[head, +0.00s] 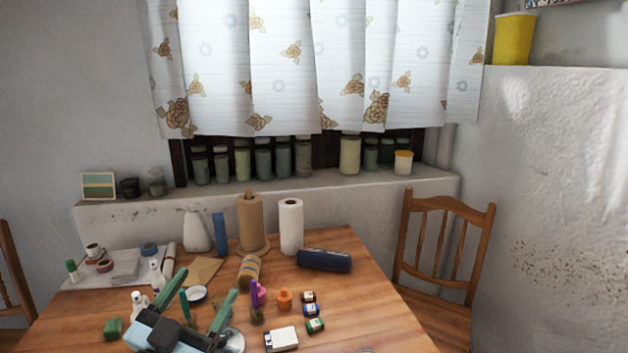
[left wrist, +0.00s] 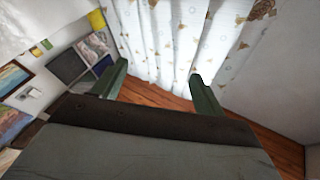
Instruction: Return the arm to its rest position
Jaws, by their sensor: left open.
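My left gripper (head: 197,303) shows at the bottom of the head view, above the near left part of the wooden table. Its two green fingers stand wide apart, with nothing held between them. In the left wrist view its fingers (left wrist: 156,85) are also spread and empty, with the curtain and a strip of wooden floor beyond them. My right gripper is in neither view.
The wooden table (head: 385,318) holds several small items, including a paper towel roll (head: 290,226), a dark blue case (head: 324,260) and a white box (head: 281,339). A wooden chair (head: 444,245) stands at the right. Jars line the sill (head: 330,183) behind.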

